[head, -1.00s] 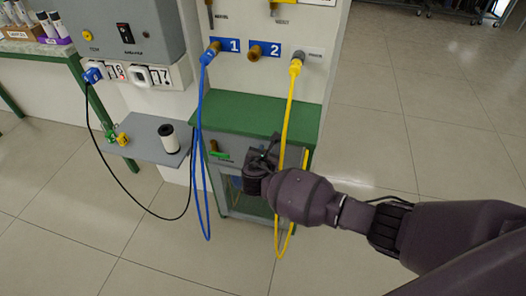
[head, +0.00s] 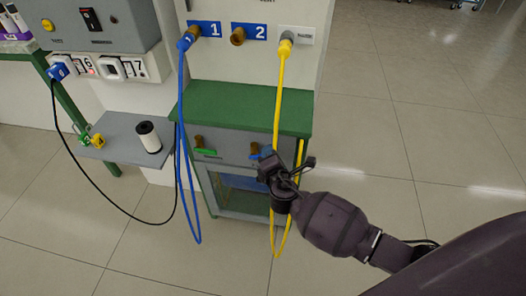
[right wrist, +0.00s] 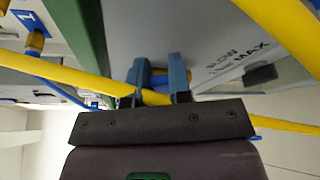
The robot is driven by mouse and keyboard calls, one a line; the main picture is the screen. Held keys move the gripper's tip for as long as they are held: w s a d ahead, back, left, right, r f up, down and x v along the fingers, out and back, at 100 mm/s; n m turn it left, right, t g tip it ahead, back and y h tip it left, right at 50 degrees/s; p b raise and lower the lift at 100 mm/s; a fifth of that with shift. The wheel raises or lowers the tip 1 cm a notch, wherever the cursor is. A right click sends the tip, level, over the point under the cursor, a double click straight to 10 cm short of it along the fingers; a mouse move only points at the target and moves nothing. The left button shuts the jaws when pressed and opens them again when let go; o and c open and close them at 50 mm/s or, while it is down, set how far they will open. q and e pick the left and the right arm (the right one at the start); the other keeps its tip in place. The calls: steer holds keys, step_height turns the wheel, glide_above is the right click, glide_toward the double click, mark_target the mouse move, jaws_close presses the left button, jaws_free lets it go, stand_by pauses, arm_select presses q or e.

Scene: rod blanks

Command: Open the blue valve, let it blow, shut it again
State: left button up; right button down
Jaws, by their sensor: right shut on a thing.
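The blue valve (head: 255,149) sits on the front of the grey cabinet, right of the green-handled valve (head: 205,150). My right gripper (head: 268,162) is at it and partly covers its blue handle. In the right wrist view the two fingers (right wrist: 156,80) are shut on the blue handle, with brass showing between them. The yellow hose (right wrist: 60,68) crosses at the fingers; I cannot tell whether it touches them. How far the handle is turned is hard to tell. My left gripper is out of view.
A blue hose (head: 181,125) hangs from port 1, and the yellow hose from the port right of 2. A grey shelf (head: 118,146) carries a white cylinder (head: 148,138) on the left. The cabinet has a green top (head: 240,105). The floor on the right is clear.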

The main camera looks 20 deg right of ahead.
arm_select(q)
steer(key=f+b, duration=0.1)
steer(key=b, duration=0.1)
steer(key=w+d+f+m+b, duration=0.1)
steer(key=b, duration=0.2)
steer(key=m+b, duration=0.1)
steer(key=b, duration=0.2)
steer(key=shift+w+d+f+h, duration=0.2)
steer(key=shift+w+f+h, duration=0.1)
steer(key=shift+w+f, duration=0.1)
arm_select(e)
steer(key=f+m, duration=0.1)
steer(key=f+m+t, duration=0.1)
steer(key=m, duration=0.1)
steer(key=f+m, duration=0.1)
steer(key=shift+s+d+f+t, duration=0.1)
steer(key=shift+s+d+t, duration=0.2)
steer(key=shift+t, duration=0.1)
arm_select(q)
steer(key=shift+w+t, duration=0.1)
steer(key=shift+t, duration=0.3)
arm_select(e)
steer(key=shift+w+r+m, duration=0.1)
steer(key=shift+r+m, duration=0.1)
steer(key=shift+m, duration=0.1)
steer(key=c, duration=1)
jaws_free()
steer(key=shift+c, duration=0.2)
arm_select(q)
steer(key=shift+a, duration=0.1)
